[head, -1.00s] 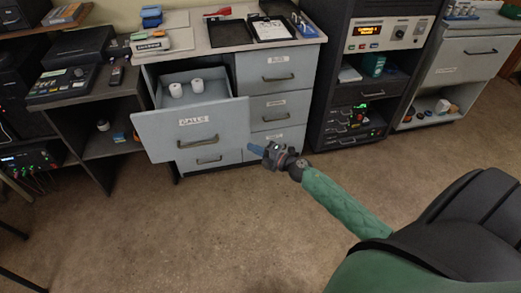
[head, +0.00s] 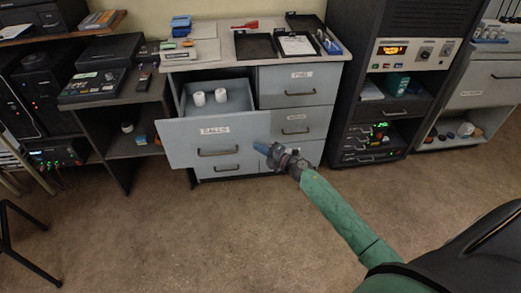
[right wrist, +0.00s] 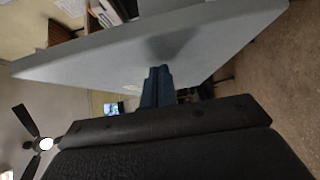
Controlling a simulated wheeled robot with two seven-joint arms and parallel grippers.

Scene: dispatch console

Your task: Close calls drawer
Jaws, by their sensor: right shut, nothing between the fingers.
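The calls drawer (head: 180,148) is pulled well out of the grey cabinet, at the left of its top row. Its front has a label and a dark handle (head: 218,153). Two white rolls (head: 209,97) stand inside. My right gripper (head: 263,149) is shut and empty, its blue fingers at the lower right part of the drawer front. In the right wrist view the fingers (right wrist: 157,88) point at the broad grey drawer front (right wrist: 200,35), with a dark shadow by their tips. I cannot tell whether they touch. My left gripper is not in view.
The cabinet top (head: 210,58) carries black trays and small boxes. Shut drawers (head: 300,87) are to the right of the open one. A dark equipment rack (head: 337,110) stands further right, a desk with devices to the left. The floor (head: 190,235) in front is clear.

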